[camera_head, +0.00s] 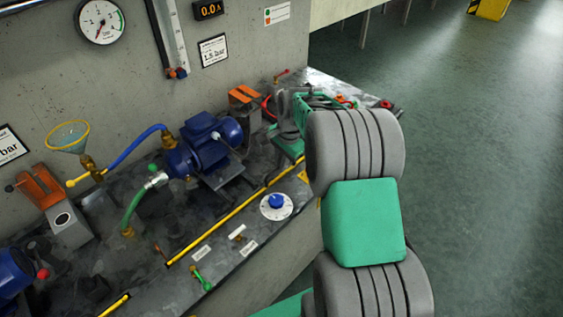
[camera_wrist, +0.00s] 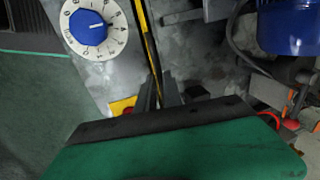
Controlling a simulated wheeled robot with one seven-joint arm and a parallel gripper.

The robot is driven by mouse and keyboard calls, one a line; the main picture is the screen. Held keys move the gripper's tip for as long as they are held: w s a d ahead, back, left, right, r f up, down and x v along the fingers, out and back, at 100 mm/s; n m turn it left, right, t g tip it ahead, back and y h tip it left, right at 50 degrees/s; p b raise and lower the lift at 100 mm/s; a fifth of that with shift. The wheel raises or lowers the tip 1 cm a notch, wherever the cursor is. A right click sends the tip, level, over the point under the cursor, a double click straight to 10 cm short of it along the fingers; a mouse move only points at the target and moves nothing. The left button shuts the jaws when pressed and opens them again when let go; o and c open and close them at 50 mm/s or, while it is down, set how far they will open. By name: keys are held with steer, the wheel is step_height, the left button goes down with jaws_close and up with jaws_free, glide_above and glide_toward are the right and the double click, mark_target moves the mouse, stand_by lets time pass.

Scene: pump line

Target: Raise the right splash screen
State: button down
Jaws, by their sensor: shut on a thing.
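The right splash screen shows as a long, thin yellow edge (camera_head: 235,213) low along the front of the bench, in the head view. In the wrist view its yellow strip (camera_wrist: 149,45) runs down to my fingers. My gripper (camera_wrist: 161,92) is shut on the end of this strip, with a dark finger on each side. In the head view my green hand (camera_head: 289,147) is at the strip's far right end, and my arm covers part of that area. The fingertips are not clear in the head view.
A blue-knobbed dial (camera_head: 276,206) sits right of the strip and shows in the wrist view (camera_wrist: 89,27). A blue motor pump (camera_head: 205,145) stands behind the strip. A green-handled valve (camera_head: 203,279) is at the front edge. Open floor (camera_head: 470,130) lies to the right.

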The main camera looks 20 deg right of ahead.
step_height(320, 180, up, 27)
steer(key=p, duration=1.4)
steer(key=shift+f+p, duration=0.2)
steer(key=shift+p, duration=0.1)
steer(key=shift+w+r, duration=0.1)
steer(key=shift+w, duration=0.05)
steer(key=c, duration=1.6)
jaws_free()
steer(key=shift+c, duration=0.2)
steer(key=shift+o, duration=0.8)
step_height(320, 180, up, 7)
steer(key=s, duration=0.1)
steer(key=shift+s+d+r+b, duration=0.2)
steer(key=shift+s+d+b, duration=0.1)
